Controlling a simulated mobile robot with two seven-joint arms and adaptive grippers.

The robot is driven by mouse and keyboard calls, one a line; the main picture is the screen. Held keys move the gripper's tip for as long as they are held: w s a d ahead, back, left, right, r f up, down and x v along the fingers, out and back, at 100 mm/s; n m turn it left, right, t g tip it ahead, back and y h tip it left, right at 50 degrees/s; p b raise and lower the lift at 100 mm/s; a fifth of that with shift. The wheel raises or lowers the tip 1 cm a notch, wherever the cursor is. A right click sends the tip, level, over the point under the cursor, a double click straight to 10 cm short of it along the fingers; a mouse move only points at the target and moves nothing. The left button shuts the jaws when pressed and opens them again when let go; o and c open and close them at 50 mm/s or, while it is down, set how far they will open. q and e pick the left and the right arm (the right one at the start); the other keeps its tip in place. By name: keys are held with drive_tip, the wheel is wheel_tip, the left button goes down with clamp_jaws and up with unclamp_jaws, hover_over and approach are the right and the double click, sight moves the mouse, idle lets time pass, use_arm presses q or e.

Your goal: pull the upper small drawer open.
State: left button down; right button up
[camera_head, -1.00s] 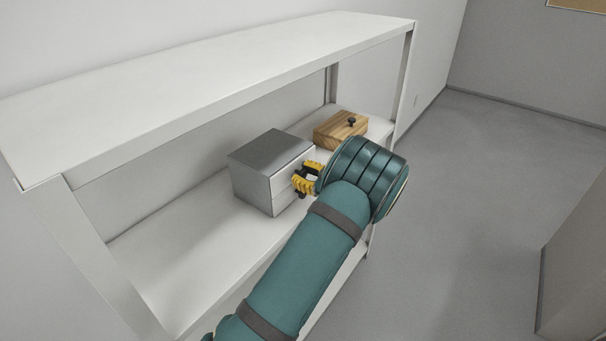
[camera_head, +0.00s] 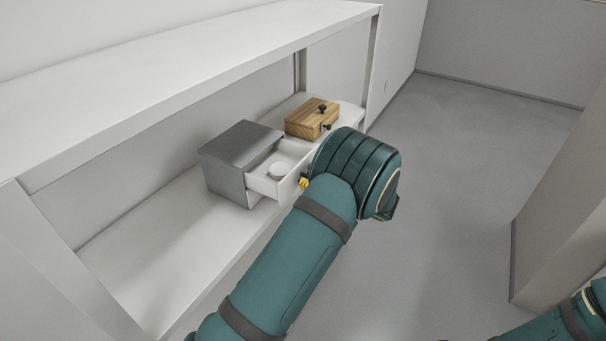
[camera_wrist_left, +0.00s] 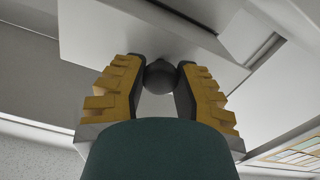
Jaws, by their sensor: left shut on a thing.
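A grey cabinet (camera_head: 232,150) with small drawers stands on the white lower shelf. My left gripper (camera_head: 304,184) is at the drawer's front, mostly hidden behind my own wrist in the head view. In the left wrist view its yellow-backed fingers (camera_wrist_left: 160,85) are shut on a dark round knob (camera_wrist_left: 161,74) on the drawer front (camera_wrist_left: 110,40). The lower part of the cabinet's front is largely hidden. My right gripper is out of view; only part of my right arm shows.
A wooden box (camera_head: 311,118) with dark knobs stands on the shelf behind the cabinet. The white upper shelf (camera_head: 190,60) runs above. The shelf left of the cabinet is bare, and the grey floor to the right is clear.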

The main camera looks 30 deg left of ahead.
use_arm(q)
drive_tip(key=shift+r, duration=0.15)
drive_tip(key=c, duration=0.6)
unclamp_jaws()
drive_tip(key=shift+c, duration=0.2)
drive_tip(key=shift+d, duration=0.1)
drive_tip(key=d, duration=1.1)
drive_tip(key=shift+s+d, duration=0.4)
drive_tip(key=shift+s, duration=0.05)
